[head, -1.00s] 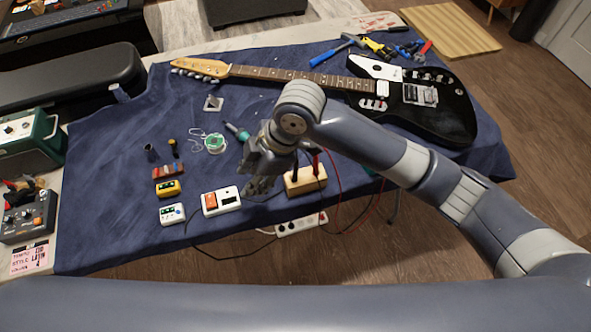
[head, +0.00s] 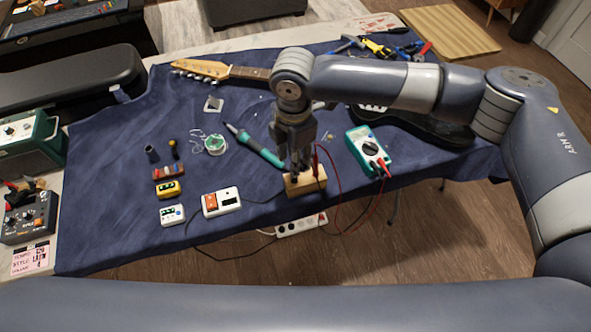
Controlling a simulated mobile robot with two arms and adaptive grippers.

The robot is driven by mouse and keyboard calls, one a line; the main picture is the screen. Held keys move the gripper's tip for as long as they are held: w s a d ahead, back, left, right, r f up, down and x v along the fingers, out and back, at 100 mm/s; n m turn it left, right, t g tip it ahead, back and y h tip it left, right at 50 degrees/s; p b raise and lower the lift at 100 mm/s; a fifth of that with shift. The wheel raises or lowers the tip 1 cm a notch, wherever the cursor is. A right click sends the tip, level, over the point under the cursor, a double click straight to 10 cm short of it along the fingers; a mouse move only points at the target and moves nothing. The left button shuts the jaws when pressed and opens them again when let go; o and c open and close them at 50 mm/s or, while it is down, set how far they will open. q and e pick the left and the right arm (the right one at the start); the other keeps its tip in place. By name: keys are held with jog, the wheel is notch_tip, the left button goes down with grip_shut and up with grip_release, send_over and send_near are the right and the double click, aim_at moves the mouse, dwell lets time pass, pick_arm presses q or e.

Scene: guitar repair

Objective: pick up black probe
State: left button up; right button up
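A light wooden block (head: 308,186) stands near the front edge of the blue-covered table. A red probe (head: 316,160) stands upright in its right part. My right gripper (head: 295,172) points down over the left part of the block, just left of the red probe. The black probe is hidden behind the gripper. I cannot tell whether the fingers are closed on it. My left gripper is out of view.
A teal multimeter (head: 369,151) with red leads lies right of the block. A soldering iron (head: 258,146) lies just left of my gripper. A white-and-red box (head: 221,201) sits farther left. My arm covers much of the black guitar (head: 430,130).

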jog(key=p, duration=0.1)
send_over(295, 182)
jog(key=shift+w+f, duration=0.2)
jog(key=shift+f, duration=1.2)
jog(key=shift+w+f, duration=0.15)
jog(key=shift+f, duration=1.2)
grip_shut()
